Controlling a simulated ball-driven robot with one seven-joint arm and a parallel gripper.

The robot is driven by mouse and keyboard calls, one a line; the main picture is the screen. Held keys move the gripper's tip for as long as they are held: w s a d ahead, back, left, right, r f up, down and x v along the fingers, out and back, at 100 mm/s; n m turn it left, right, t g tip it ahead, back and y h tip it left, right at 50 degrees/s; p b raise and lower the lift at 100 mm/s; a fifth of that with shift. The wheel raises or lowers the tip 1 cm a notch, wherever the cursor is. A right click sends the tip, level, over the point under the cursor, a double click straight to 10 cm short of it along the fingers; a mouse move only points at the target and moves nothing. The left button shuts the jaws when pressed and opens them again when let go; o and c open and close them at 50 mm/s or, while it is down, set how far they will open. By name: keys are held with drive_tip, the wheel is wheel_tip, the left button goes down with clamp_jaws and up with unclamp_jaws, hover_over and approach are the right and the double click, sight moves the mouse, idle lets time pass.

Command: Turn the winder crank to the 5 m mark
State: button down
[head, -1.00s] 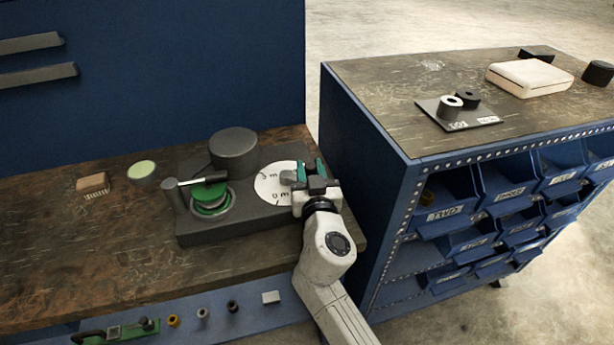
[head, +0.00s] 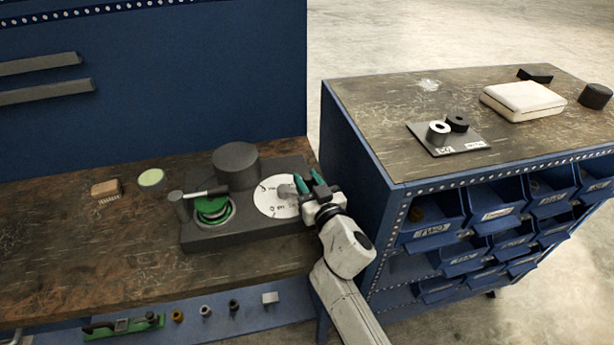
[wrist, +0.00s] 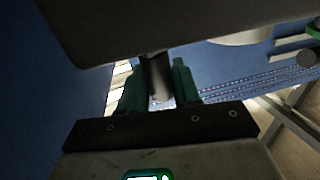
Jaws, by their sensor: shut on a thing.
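The dark grey winder (head: 205,242) sits on the wooden bench, with a green spool (head: 212,206) at its left. At its right end is a white dial (head: 268,205) with dark marks; they are too small to read surely. A light grey crank piece (head: 286,191) lies over the dial and reaches toward my gripper (head: 308,186). My gripper is at the dial's right edge. In the wrist view its green fingers (wrist: 157,88) are closed around a dark grey upright cylinder (wrist: 158,75), seemingly the crank's handle. The fingers hide part of the dial's right side.
A tall dark cylinder (head: 236,166) stands behind the spool. A blue cabinet (head: 360,190) rises close to my gripper's right. A brown block (head: 106,188) and a pale green-topped disc (head: 151,178) lie left of the winder. The bench's left front is clear.

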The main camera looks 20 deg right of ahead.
drive_tip(key=shift+w+d+r+n+y+p, duration=0.1)
drive_tip(key=shift+d+n+y+p, duration=0.2)
drive_tip(key=shift+p, duration=0.5)
drive_tip(key=shift+w+a+n+y+p, duration=0.1)
drive_tip(key=shift+y+p, duration=0.3)
drive_tip(key=shift+p, duration=0.35)
drive_tip(key=shift+p, duration=0.35)
drive_tip(key=c, duration=0.9)
unclamp_jaws()
drive_tip(key=s, duration=0.3)
drive_tip(key=s+p, duration=0.1)
drive_tip(key=s, duration=0.6)
drive_tip(key=shift+s+d+p, duration=0.3)
drive_tip(key=shift+s+d, duration=0.05)
drive_tip(key=shift+c, duration=0.3)
